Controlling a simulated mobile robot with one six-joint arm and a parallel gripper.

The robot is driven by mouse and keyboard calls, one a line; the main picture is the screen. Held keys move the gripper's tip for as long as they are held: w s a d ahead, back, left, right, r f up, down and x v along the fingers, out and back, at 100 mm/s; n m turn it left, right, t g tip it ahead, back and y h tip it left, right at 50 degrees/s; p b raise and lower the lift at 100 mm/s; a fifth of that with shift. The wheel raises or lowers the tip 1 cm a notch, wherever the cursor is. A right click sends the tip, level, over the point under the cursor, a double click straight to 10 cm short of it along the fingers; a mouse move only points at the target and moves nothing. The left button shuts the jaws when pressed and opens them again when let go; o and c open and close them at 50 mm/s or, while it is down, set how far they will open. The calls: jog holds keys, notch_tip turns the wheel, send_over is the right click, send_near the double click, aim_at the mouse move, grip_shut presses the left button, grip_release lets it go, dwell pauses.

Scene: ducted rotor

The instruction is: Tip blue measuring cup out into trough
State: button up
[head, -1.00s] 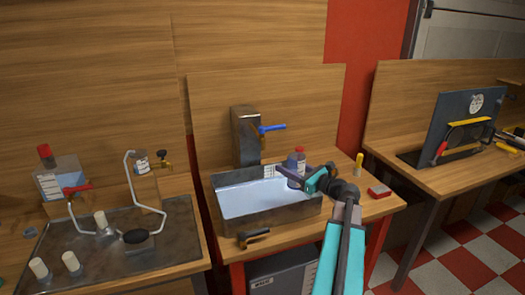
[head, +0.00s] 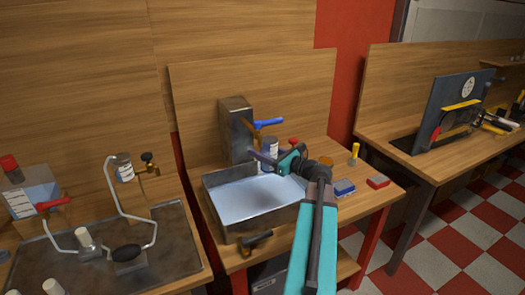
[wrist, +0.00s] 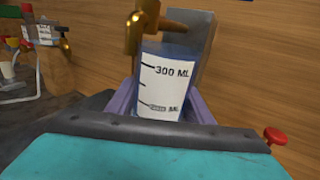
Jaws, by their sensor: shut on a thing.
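The blue measuring cup (head: 268,149) is held in my gripper (head: 266,160), above the back part of the grey metal trough (head: 237,227). It looks about upright. In the wrist view, the cup (wrist: 166,82) shows a white scale marked 300 ML between my lavender fingers. A brass tap spout (wrist: 137,32) overlaps the cup's rim there. My gripper is shut on the cup. The trough's inside looks pale blue. I cannot see how much the cup holds, and my gripper hides its lower part in the head view.
The tap post (head: 237,130) with a blue handle (head: 269,123) stands behind the trough. A dark-handled valve (head: 256,241) is at the front. A blue box (head: 344,187) and a red box (head: 377,182) lie right. A bench with bent pipes (head: 135,200) stands left.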

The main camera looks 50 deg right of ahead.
jog(key=shift+s+a, duration=0.1)
jog(key=shift+a, duration=0.1)
jog(key=shift+s+d+f+n+g, duration=0.15)
jog(key=shift+d+f+n+g, duration=0.15)
jog(key=shift+f+n, duration=0.35)
jog(key=shift+s+d+f+n+g, duration=0.15)
jog(key=shift+d+f+n, duration=0.25)
jog(key=shift+f, duration=0.55)
jog(key=shift+d+r+n+g, duration=0.15)
jog(key=shift+r+n+g, duration=0.05)
jog(key=shift+n+g, duration=0.05)
jog(key=shift+s+d+r+n+g+h+p, duration=0.2)
jog(key=shift+d+n+g+h+p, duration=0.3)
jog(key=shift+n+p, duration=0.45)
jog(key=n+g+h+b, duration=0.1)
jog(key=d+f+n+b, duration=0.1)
jog(key=n, duration=0.1)
jog(key=f+n+g+h+b, duration=0.1)
jog(key=shift+s+d+f+n+g+h, duration=0.2)
jog(key=shift+s+f+n+g+h, duration=0.05)
jog(key=shift+s+n+g+h, duration=0.1)
dwell(0.7)
